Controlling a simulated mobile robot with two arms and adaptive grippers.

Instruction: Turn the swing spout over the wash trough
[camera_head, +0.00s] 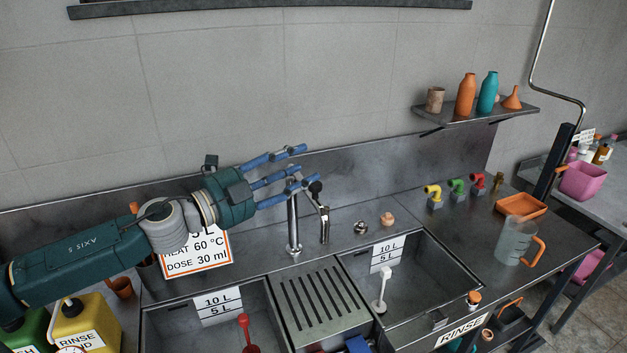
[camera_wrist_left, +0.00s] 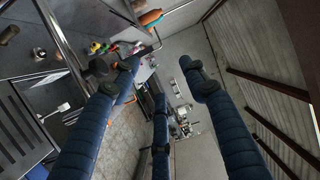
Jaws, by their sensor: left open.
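The chrome tap (camera_head: 294,225) stands behind the drainboard between two troughs. Its upper part is partly hidden by my fingers, so I cannot tell exactly where the spout points. A shorter chrome piece (camera_head: 324,222) with a black knob (camera_head: 315,187) stands just right of it. The left trough (camera_head: 180,318) has a 10 L / 5 L label; its front is cut off. The right trough (camera_head: 415,290) has a RINSE sign on its front. My left gripper (camera_head: 300,166) is open, its blue fingers spread at the top of the tap, holding nothing visible. In the left wrist view, its fingers (camera_wrist_left: 160,85) are spread apart.
A ribbed drainboard (camera_head: 318,300) lies between the troughs. A red-handled tool (camera_head: 243,325) and a white one (camera_head: 382,290) stand in them. A clear jug (camera_head: 515,243) and orange tray (camera_head: 521,206) are at right. A shelf (camera_head: 475,113) holds bottles. Yellow (camera_head: 85,325) and green jugs stand at lower left.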

